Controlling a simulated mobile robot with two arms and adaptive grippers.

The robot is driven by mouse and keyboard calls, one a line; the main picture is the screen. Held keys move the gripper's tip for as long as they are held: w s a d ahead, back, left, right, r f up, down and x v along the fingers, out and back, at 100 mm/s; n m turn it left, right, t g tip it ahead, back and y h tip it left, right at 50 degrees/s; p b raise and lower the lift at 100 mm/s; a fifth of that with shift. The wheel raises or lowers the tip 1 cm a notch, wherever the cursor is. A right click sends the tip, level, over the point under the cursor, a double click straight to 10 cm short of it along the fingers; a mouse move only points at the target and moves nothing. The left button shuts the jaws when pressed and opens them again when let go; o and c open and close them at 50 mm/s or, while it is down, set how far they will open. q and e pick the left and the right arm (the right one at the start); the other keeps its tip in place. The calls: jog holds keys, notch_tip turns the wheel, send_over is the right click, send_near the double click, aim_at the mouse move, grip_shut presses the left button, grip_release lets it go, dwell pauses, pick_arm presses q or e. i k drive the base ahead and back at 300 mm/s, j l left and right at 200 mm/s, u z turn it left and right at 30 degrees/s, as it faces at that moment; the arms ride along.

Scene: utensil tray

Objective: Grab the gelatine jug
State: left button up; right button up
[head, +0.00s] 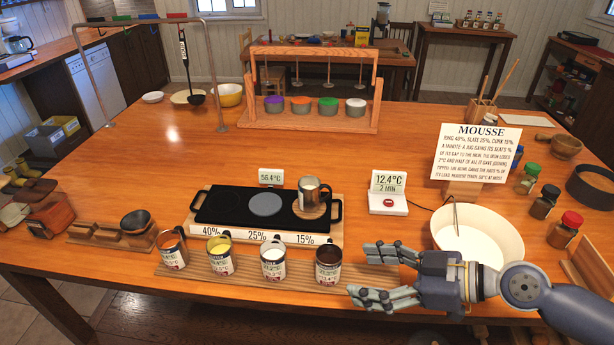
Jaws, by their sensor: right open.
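Four small metal jugs with labels too small to read stand in a row on a slatted board (300,285): an orange-filled jug (173,252), a yellow-filled jug (220,261), a white-filled jug (274,265) and a dark brown-filled jug (328,270). Another steel jug (311,197) stands on the round cork spot of the black hot plate (225,207). I cannot tell which one holds gelatine. My right gripper (364,273) is open and empty, just right of the dark brown jug and apart from it. My left gripper is not in view.
A wide white bowl (466,232) lies behind my right arm. A wooden rack (312,122) with colored pots is farther back.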

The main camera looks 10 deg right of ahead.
aim_at(310, 187)
jog(key=i, duration=0.85)
